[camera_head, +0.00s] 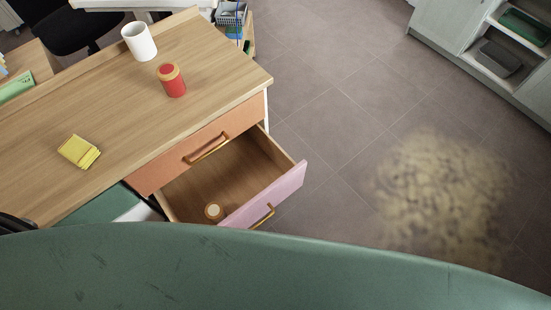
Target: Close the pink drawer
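The pink drawer (273,197) is pulled out from the wooden desk (110,110), below a shut orange drawer (205,148). Its pink front has a yellow-gold handle (263,216), partly hidden at the bottom. Neither of my grippers is in view.
A large green curved surface fills the bottom and hides the near floor. On the desk stand a white cup (139,42), a red jar (171,80) and a yellow item (79,151). Open floor (340,110) lies right of the desk. A grey cabinet (452,25) stands far right.

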